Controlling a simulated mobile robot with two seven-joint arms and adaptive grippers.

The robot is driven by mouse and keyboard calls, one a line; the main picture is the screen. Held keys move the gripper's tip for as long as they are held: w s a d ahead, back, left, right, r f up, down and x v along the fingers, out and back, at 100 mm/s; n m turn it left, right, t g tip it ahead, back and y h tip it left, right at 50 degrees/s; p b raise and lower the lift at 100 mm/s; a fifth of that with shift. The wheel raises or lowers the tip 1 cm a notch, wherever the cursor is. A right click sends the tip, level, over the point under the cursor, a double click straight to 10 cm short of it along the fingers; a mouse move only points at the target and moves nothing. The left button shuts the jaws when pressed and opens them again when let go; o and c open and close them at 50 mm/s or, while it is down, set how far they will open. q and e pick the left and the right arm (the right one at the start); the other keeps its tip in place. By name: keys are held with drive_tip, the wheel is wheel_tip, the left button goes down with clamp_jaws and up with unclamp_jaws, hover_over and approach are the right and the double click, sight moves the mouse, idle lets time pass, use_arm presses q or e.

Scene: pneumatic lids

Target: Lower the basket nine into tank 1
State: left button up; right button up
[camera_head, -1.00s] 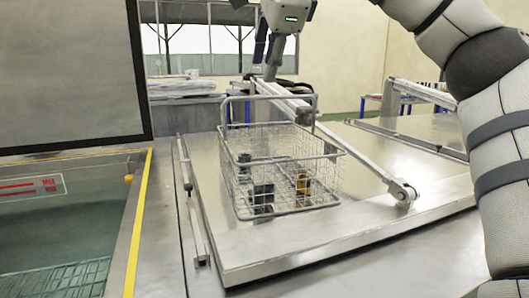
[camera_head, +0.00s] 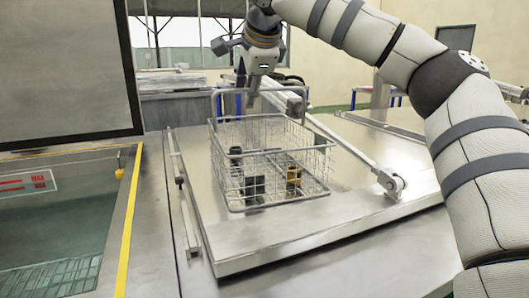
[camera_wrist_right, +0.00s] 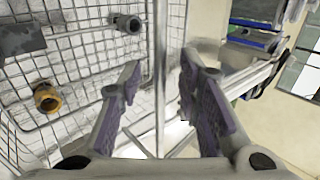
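The wire basket (camera_head: 270,160) stands upright on a closed metal lid, with dark parts and a brass-coloured part inside. Its raised handle (camera_head: 216,105) rises at the far side. My right gripper (camera_head: 247,92) is at the handle's top, pointing down. In the right wrist view my right gripper (camera_wrist_right: 163,105) is open, with the handle bar (camera_wrist_right: 161,60) running between its purple-padded fingers, apart from both pads. An open tank (camera_head: 60,220) with greenish water and a grating is at the left; I cannot read a tank number. My left gripper is not in view.
The closed lid (camera_head: 330,225) carries a diagonal metal arm (camera_head: 345,150) right of the basket. A raised dark-edged lid (camera_head: 65,70) stands behind the open tank. A yellow strip (camera_head: 128,230) marks the tank's edge. A low rail (camera_head: 183,195) lies between tank and basket.

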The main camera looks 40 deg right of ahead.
clamp_jaws()
drive_tip(key=shift+r, duration=0.15)
drive_tip(key=shift+r, duration=0.1)
drive_tip(key=shift+r, duration=1.45)
